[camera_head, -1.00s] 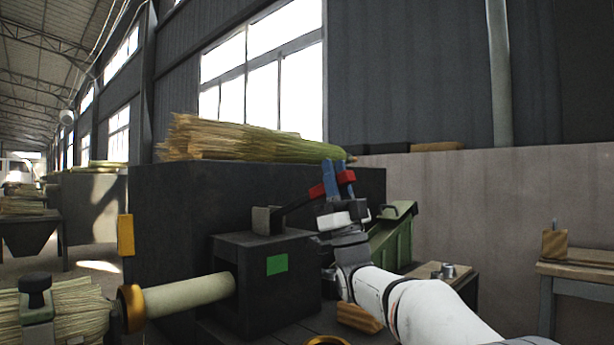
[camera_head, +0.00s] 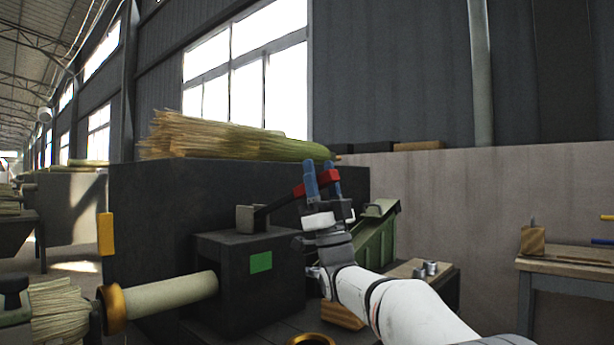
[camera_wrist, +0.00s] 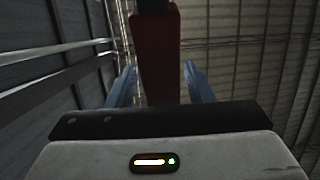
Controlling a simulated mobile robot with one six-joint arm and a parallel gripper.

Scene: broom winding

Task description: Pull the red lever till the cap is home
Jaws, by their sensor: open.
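The lever has a red grip (camera_head: 300,189) on a dark arm that rises to the right from a bracket on the dark box (camera_head: 215,270). My gripper (camera_head: 322,178) is at the red grip, its blue fingers open on either side of it. In the wrist view the red grip (camera_wrist: 160,55) stands between the spread fingers, with gaps on both sides. At lower left a brass-coloured ring (camera_head: 112,309), possibly the cap, sits between the broom's bristles (camera_head: 62,308) and its pale handle (camera_head: 170,294). I cannot tell whether it is fully seated.
A long broom bundle (camera_head: 230,142) lies on the dark block behind the lever. A green sloped chute (camera_head: 376,238) stands right of my gripper. A wooden side table (camera_head: 565,266) is at far right. A yellow plate (camera_head: 106,234) is on the block's left edge.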

